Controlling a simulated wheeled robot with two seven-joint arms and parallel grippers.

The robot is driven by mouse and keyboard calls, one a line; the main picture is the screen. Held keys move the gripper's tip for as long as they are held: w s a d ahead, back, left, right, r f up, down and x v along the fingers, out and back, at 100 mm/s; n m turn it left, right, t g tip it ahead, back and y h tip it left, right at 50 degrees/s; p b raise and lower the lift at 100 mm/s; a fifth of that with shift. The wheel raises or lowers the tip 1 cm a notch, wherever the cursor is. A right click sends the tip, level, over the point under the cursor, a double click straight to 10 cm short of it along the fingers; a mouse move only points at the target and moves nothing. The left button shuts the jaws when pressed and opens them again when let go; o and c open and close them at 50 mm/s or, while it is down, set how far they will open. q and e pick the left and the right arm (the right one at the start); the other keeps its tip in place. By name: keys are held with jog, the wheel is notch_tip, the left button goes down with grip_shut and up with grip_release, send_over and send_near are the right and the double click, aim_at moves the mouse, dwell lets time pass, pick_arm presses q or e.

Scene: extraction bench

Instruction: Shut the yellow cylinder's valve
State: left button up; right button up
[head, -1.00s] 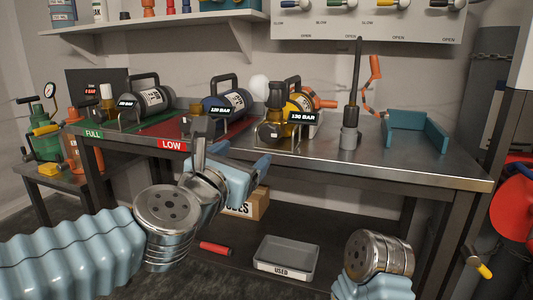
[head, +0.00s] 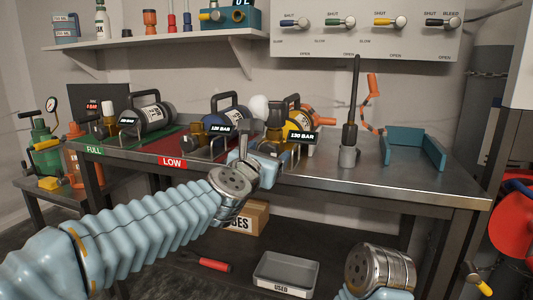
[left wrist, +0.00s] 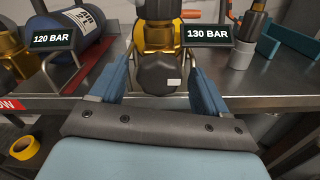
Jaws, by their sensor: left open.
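The yellow cylinder (head: 299,121) lies on the steel bench, its brass valve (head: 275,117) toward me, with a display reading 130 BAR beside it. In the left wrist view the valve's dark knob (left wrist: 158,74) sits in front of the brass body (left wrist: 157,36). My left gripper (head: 267,155) is at the bench's front edge, just before this valve. In the left wrist view its open blue fingers (left wrist: 159,78) stand on either side of the knob, with visible gaps. The gripper partly hides the knob in the head view. My right gripper is out of view.
A blue cylinder (head: 228,108) with a 120 BAR display and a dark cylinder (head: 153,114) lie to the left. A black upright tool (head: 351,115) and a blue open holder (head: 413,148) stand to the right. A USED tray (head: 286,270) lies below.

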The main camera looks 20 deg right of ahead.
pick_arm(q)
jog(key=c, duration=1.1)
jog(key=shift+o, duration=0.2)
